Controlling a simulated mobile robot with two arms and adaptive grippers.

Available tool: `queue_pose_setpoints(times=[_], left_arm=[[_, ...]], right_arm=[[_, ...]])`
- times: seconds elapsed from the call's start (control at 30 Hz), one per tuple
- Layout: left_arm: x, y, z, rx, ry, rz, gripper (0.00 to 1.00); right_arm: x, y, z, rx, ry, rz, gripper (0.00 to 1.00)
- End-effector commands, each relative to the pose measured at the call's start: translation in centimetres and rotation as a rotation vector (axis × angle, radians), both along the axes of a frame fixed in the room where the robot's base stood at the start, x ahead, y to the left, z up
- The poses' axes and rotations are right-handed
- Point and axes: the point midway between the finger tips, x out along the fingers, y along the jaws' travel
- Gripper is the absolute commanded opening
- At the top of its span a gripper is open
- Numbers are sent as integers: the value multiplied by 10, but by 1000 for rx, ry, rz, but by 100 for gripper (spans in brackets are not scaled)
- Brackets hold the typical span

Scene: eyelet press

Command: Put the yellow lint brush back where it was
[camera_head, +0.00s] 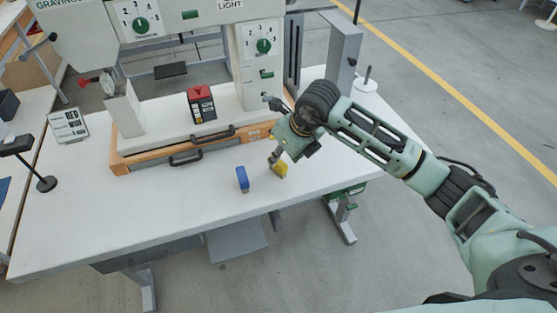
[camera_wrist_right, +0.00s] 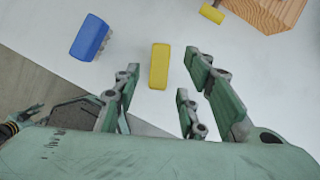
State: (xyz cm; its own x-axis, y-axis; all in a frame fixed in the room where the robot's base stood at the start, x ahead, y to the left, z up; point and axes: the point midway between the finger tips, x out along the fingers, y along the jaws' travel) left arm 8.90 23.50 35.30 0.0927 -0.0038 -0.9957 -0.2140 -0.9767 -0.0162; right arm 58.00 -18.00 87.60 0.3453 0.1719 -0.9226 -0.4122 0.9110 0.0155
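The yellow lint brush (camera_head: 280,170) is on the white table near its front edge, just right of a blue brush (camera_head: 242,179). In the right wrist view the yellow brush (camera_wrist_right: 159,66) shows its plain yellow top, with the blue brush (camera_wrist_right: 89,38) to its left. My right gripper (camera_head: 276,159) is over the yellow brush. In the wrist view my right gripper (camera_wrist_right: 163,70) is open, with its fingers apart on both sides of the yellow brush and visible gaps to it. My left gripper is not in view.
The press's wooden base (camera_head: 150,158) with dark handles stands behind the brushes. A red and black block (camera_head: 201,104) sits on the press. A small yellow-ended item (camera_wrist_right: 215,14) lies by the wood. The table's front left (camera_head: 110,220) is clear.

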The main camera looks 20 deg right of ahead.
Motion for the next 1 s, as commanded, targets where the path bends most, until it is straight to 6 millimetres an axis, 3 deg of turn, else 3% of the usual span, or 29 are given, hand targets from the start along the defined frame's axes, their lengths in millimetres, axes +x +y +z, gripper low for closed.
queue_pose_setpoints(times=[0.2,0.4,1.0], left_arm=[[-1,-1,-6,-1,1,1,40],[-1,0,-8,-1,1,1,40],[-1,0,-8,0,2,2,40]], right_arm=[[-16,-9,42,-2,-4,1,38],[-24,-12,62,-1,0,0,38],[-25,-12,66,-1,1,0,38]])
